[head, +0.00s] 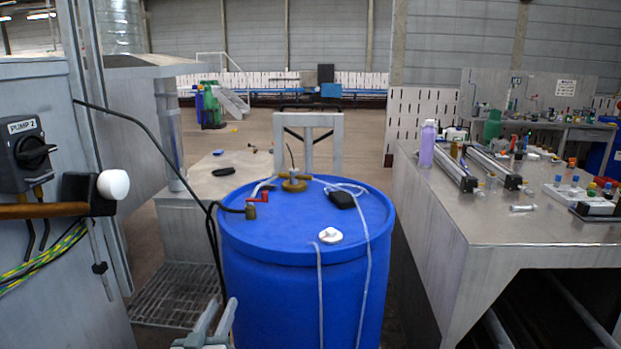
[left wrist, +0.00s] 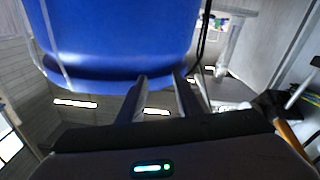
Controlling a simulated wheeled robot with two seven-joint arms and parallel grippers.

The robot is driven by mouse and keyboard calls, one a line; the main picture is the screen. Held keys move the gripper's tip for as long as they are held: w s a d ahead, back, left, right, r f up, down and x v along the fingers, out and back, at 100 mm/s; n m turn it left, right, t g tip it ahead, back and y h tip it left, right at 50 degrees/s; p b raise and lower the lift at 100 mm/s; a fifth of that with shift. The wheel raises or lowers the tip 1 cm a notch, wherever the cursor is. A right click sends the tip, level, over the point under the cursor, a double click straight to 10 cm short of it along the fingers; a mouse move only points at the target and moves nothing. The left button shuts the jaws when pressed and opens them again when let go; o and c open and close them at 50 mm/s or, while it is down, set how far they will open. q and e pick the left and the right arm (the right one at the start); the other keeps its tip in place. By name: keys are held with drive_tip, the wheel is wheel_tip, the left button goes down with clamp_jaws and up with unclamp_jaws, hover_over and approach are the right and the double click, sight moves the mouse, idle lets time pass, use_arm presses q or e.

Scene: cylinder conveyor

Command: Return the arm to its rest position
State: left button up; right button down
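My left gripper (head: 222,312) shows at the bottom of the head view, low in front of the left side of a blue drum (head: 300,285). Its two fingers stand apart with nothing between them. In the left wrist view the fingers (left wrist: 161,82) are also apart and empty, and the drum (left wrist: 120,35) fills the upper part, close to the fingertips. I cannot tell whether they touch it. My right arm and gripper are not in view.
A grey cabinet with a pump switch (head: 32,150) stands at the left. A dark hose hangs between cabinet and drum. At the right, a metal table (head: 430,200) carries a purple bottle (head: 427,144), rails and small vials. The floor behind the drum looks open.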

use_arm(q)
drive_tip(key=s+d+f+m+g+h, duration=0.1)
drive_tip(key=s+f+g, duration=0.2)
drive_tip(key=s+f, duration=0.3)
drive_tip(key=s+d+f+m+g, duration=0.1)
drive_tip(key=s+f+m+g, duration=0.1)
drive_tip(key=s+f, duration=0.4)
drive_tip(key=s+a+f+g+y, duration=0.1)
drive_tip(key=s+f+g, duration=0.25)
drive_tip(key=s, duration=0.75)
drive_tip(key=s+a+f+g+y, duration=0.1)
drive_tip(key=s+f+g, duration=0.25)
drive_tip(key=s, duration=0.75)
drive_tip(key=s+a+f+g, duration=0.1)
drive_tip(key=s+f+g, duration=0.25)
drive_tip(key=s, duration=0.75)
drive_tip(key=w+d+f+m+t, duration=0.1)
drive_tip(key=w+d+f, duration=0.15)
drive_tip(key=f, duration=0.75)
drive_tip(key=w+d+f+t, duration=0.1)
drive_tip(key=w+f, duration=0.3)
drive_tip(key=f, duration=0.5)
drive_tip(key=s+d+f+t, duration=0.1)
drive_tip(key=f, duration=0.6)
drive_tip(key=s+d+f+t+h, duration=0.1)
drive_tip(key=s+f, duration=0.1)
drive_tip(key=f, duration=0.6)
drive_tip(key=shift+s+d+f, duration=0.25)
drive_tip(key=shift+s+f, duration=0.05)
drive_tip(key=shift+t, duration=0.25)
